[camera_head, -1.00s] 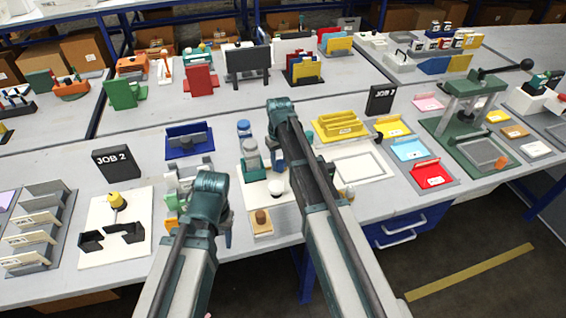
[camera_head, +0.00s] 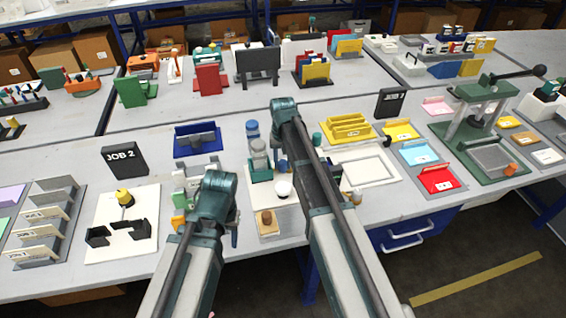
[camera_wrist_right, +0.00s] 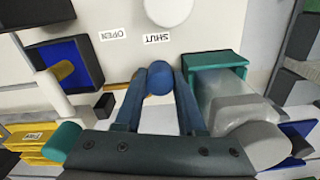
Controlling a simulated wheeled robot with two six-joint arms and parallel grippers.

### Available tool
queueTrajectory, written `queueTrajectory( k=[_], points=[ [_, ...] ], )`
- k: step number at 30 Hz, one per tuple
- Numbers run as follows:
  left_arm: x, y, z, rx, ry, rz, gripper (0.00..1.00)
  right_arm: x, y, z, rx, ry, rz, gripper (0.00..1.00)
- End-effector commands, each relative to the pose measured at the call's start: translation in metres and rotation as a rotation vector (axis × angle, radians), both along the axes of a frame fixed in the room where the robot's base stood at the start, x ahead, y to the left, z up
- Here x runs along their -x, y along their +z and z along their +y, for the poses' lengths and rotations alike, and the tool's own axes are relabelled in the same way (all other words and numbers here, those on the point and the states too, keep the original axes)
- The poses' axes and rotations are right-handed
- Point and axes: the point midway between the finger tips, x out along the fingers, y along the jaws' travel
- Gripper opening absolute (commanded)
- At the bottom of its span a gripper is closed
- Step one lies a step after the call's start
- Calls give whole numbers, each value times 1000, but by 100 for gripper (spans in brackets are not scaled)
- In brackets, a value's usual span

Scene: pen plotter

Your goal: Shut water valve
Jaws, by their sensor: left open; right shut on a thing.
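The water valve shows in the right wrist view as a blue ball-ended handle (camera_wrist_right: 160,78) on a white panel (camera_wrist_right: 215,32). The handle's ball is near the SHUT label (camera_wrist_right: 158,38); the OPEN label (camera_wrist_right: 112,34) is beside it. My right gripper (camera_wrist_right: 159,92) has its blue fingers closed around the ball. In the head view, the right arm largely hides the handle, and a blue part of the right gripper (camera_head: 283,165) shows beside the arm. My left gripper (camera_head: 233,236) is open at the table front, mostly hidden by its own wrist.
A white round knob (camera_wrist_right: 168,10) and a teal holder (camera_wrist_right: 215,60) with a clear jar (camera_wrist_right: 225,100) flank the handle. A white board with black brackets (camera_head: 148,215) lies left. A green press (camera_head: 485,105) stands right. Bare tabletop lies between stations.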

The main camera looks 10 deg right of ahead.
Motion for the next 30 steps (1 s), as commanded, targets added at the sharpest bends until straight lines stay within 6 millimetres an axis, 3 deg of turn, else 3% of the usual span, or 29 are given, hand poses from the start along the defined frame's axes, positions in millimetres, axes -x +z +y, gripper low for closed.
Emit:
queueTrajectory(
  k=[6,7,12,23,30],
  points=[
    [0,0,0,0,0,0,50,0,0,0,-1,-1,-1,0],
    [0,0,0,0,0,0,50,0,0,0,-1,0,-1,42],
    [0,0,0,0,0,0,50,0,0,0,-1,0,-1,69],
    [0,0,0,0,0,0,50,1,0,0,-3,37,-1,69],
    [0,0,0,0,0,0,50,8,0,-8,-2,260,0,69]
  ],
)
